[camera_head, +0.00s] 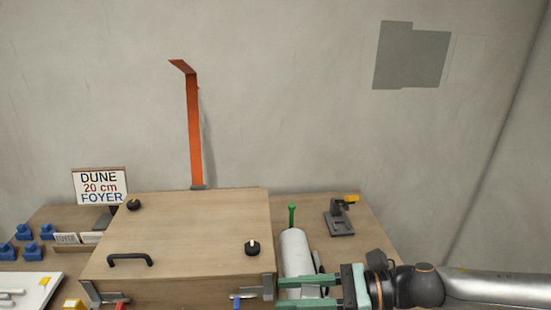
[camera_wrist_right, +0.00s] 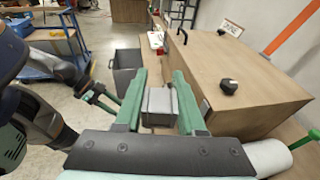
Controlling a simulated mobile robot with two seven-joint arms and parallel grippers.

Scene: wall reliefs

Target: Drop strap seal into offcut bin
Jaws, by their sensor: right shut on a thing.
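My right gripper (camera_head: 308,292) reaches in from the right at the box's front right corner. It is shut on a grey metal block (camera_wrist_right: 160,103), which sits between its green fingers in the wrist view. I cannot tell whether this block is the strap seal or a corner fitting. An orange strap (camera_head: 194,130) stands up behind the box, its top bent left. A dark grey open bin (camera_wrist_right: 127,68), likely the offcut bin, stands beyond the fingertips in the wrist view. My left gripper (camera_wrist_right: 103,97) shows there at left, small and partly hidden.
The wooden box (camera_head: 190,230) with a black handle fills the bench middle. A white roll (camera_head: 296,252), a green-topped rod (camera_head: 291,214) and a grey tool (camera_head: 339,218) stand right of it. Blue blocks (camera_head: 32,250) and a sign (camera_head: 99,186) are at left. A blue cart (camera_wrist_right: 42,60) stands beyond.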

